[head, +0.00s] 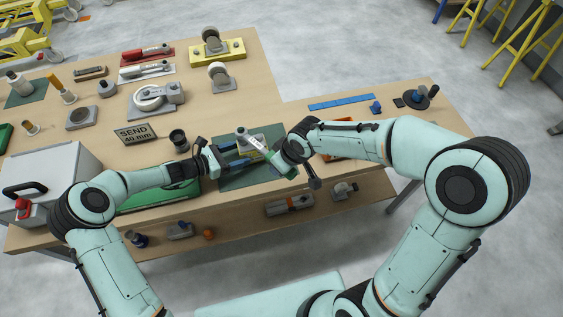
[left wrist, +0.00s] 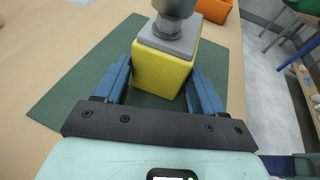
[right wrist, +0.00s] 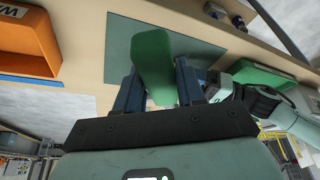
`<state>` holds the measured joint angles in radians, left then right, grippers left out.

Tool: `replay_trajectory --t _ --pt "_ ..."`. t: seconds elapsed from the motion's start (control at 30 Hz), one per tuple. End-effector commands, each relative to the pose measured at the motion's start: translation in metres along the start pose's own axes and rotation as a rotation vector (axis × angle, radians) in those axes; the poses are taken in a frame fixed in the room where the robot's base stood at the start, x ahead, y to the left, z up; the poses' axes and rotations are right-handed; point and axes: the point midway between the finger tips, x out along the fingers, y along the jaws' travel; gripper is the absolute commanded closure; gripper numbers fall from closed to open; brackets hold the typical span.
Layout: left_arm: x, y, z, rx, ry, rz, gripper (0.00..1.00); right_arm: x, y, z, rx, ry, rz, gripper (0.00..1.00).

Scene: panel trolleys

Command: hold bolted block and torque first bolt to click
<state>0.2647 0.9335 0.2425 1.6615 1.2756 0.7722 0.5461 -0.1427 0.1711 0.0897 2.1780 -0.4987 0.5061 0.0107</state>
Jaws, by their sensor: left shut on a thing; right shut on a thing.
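A yellow block (left wrist: 163,74) with a grey top plate (left wrist: 172,38) stands between the blue fingers of my left gripper (left wrist: 162,88), which is shut on it. A grey cylindrical part (left wrist: 174,8) sits over the plate; its upper end is cut off. In the head view my left gripper (head: 238,162) is at the dark green mat (head: 235,182), and the block is mostly hidden. My right gripper (right wrist: 158,88) is shut on a green handle (right wrist: 153,58). In the head view the handle (head: 281,166) belongs to a pale tool (head: 256,144) reaching toward the block. Tool-to-bolt contact cannot be told.
An orange bin (right wrist: 25,45) stands beside the mat. A lower shelf (head: 248,217) holds several tools. The table beyond the mat is partly clear.

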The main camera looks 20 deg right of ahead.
Motion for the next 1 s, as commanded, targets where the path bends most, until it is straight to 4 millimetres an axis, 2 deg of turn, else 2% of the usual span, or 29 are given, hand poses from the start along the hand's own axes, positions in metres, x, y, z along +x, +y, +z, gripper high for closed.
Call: replay_trajectory --t 0.63,1.0 --pt "0.0 0.0 0.001 -0.001 -0.002 0.0 0.86 0.018 -0.001 0.006 0.002 0.003 0.002 1.0" --pt "0.0 0.0 0.001 -0.001 -0.002 0.0 0.86 0.019 -0.025 0.004 0.129 0.001 0.05 1.0"
